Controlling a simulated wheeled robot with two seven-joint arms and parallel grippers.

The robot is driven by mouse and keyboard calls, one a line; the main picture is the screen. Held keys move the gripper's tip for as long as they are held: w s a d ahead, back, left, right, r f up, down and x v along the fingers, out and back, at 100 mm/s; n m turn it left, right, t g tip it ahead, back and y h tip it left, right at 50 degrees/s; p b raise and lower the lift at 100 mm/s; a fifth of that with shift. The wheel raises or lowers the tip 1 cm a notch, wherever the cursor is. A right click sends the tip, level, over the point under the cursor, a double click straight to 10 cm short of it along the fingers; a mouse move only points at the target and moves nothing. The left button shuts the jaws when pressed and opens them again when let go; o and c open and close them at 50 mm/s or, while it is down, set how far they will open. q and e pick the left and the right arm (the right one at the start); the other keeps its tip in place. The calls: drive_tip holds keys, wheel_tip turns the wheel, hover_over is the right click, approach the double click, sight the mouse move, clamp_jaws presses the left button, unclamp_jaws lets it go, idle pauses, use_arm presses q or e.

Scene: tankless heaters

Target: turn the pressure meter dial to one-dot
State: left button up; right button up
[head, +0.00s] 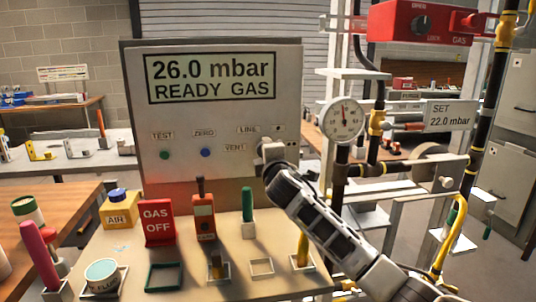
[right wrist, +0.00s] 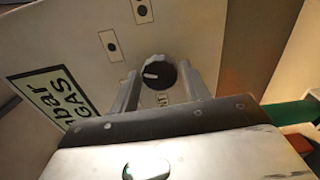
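The pressure meter (head: 221,105) is a pale upright panel with a display reading "26.0 mbar READY GAS". In the right wrist view its dial (right wrist: 158,76) is a round black knob with a white pointer mark toward the picture's left. My right gripper (head: 270,152) is at the panel's lower right and hides the dial in the head view. In the wrist view its two fingers (right wrist: 160,92) stand either side of the dial, with a gap visible at the left finger. Small marked labels (right wrist: 110,45) (right wrist: 143,10) sit near the dial; their dots are too small to count surely. My left gripper is out of view.
A round gauge (head: 343,121) and yellow-black pipes (head: 376,125) stand right of the panel, close to my right arm. A red "GAS OFF" sign (head: 158,222), a yellow "AIR" block (head: 119,210) and several tools stand on the bench in front.

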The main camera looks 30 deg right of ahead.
drive_tip(key=shift+o, duration=0.9)
drive_tip(key=b+v, duration=0.1)
drive_tip(key=v, duration=1.5)
drive_tip(key=s+a+f+m+g+y, duration=0.15)
drive_tip(key=s+f+m+g, duration=0.25)
drive_tip(key=s+f, duration=0.45)
drive_tip(key=s+a+f+m+g+y, duration=0.1)
drive_tip(key=s+a+f+m+g, duration=0.25)
drive_tip(key=f, duration=0.85)
drive_tip(key=s+a+f+m+g+y, duration=0.1)
drive_tip(key=s+f+m+g, duration=0.25)
drive_tip(key=s, duration=0.55)
drive_tip(key=s+a+f+m+g+y, duration=0.1)
drive_tip(key=s+f+m+g+y, duration=0.3)
drive_tip(key=s, duration=0.6)
drive_tip(key=w+a+f+n+t, duration=0.2)
drive_tip(key=w+a+f+t, duration=0.3)
drive_tip(key=w+a+t, duration=0.1)
drive_tip(key=shift+w+a+f+t+y, duration=0.3)
drive_tip(key=shift+w+t, duration=0.45)
drive_tip(key=shift+t, duration=0.35)
